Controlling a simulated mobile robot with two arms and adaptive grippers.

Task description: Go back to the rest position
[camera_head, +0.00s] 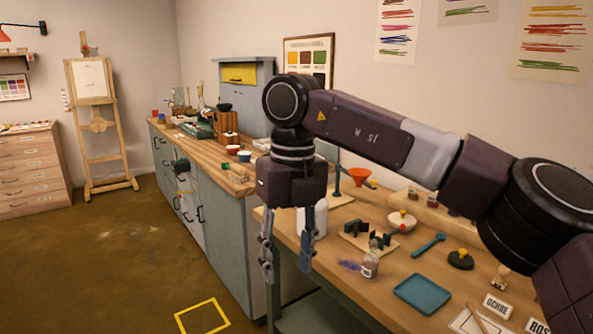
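My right gripper (287,250) hangs pointing down in front of the left end of the pigment table (395,262). Its two fingers are apart with nothing between them, so it is open and empty. My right arm comes in from the right and reaches across above the table. My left gripper is not in view. A white container (318,220) stands on the table just behind the right finger and is partly hidden by it.
On the table are a blue tray (422,294), a glass jar (370,264) beside spilled purple powder (349,265), a white bowl (402,222), a blue spoon (428,244) and an orange funnel (359,175). A grey cabinet (222,225) stands left; open floor (120,260) lies beyond.

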